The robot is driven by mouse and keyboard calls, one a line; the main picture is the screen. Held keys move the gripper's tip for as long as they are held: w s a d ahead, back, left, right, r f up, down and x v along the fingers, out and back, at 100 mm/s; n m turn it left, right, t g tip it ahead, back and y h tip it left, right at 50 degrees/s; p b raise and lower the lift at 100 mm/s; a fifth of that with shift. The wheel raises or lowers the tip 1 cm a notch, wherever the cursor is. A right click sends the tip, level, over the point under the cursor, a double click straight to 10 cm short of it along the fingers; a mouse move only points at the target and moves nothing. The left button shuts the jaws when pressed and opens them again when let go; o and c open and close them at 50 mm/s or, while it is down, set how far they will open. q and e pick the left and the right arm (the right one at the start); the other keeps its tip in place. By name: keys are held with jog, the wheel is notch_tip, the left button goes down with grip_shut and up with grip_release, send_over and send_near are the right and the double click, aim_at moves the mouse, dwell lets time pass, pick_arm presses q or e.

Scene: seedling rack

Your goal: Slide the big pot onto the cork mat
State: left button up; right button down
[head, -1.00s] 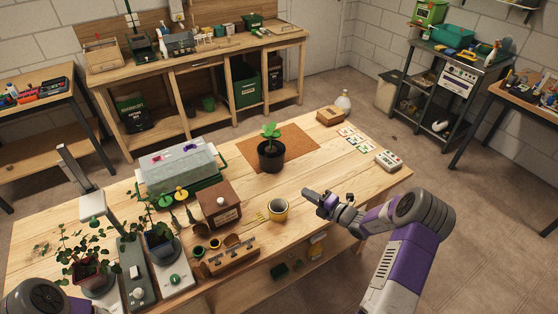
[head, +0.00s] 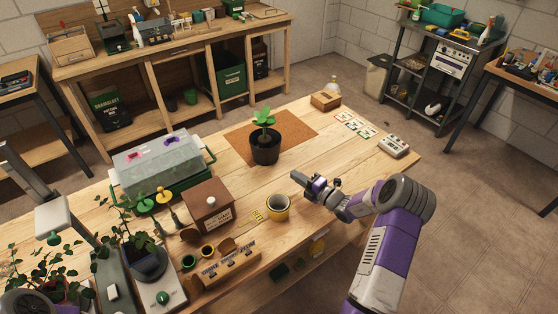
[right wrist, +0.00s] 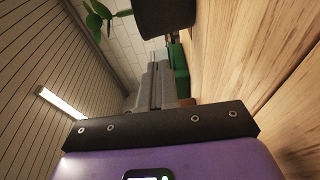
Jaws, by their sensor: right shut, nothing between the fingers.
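The big pot (head: 265,152) is dark, upright, and holds a green leafy plant (head: 263,118). It stands at the front edge of the brown cork mat (head: 298,132) in the head view; how much of its base is on the mat is hard to tell. My right gripper (head: 300,180) is shut and empty, in front of the pot and a little to its right, apart from it. In the right wrist view the dark pot (right wrist: 165,15) shows at the top edge.
A wooden box (head: 208,210) and a covered green tray (head: 158,168) are to the left. Seed cards (head: 355,124) and a small box (head: 325,100) lie to the right. The table right of the pot is clear.

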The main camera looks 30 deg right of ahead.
jog(key=b, duration=0.2)
send_near(273, 154)
jog(key=a, duration=0.1)
jog(key=w+a, duration=0.2)
jog(key=a, duration=0.1)
jog(key=shift+r, duration=0.1)
jog(key=w, duration=0.1)
jog(key=w+d, duration=0.1)
jog(key=w, duration=0.1)
jog(key=shift+d, duration=0.15)
pick_arm(q)
jog(key=shift+f+b, duration=0.3)
jog(key=shift+f, duration=1.15)
pick_arm(e)
jog(key=shift+w+d, duration=0.3)
jog(key=shift+w, duration=0.35)
jog(key=shift+r, duration=0.1)
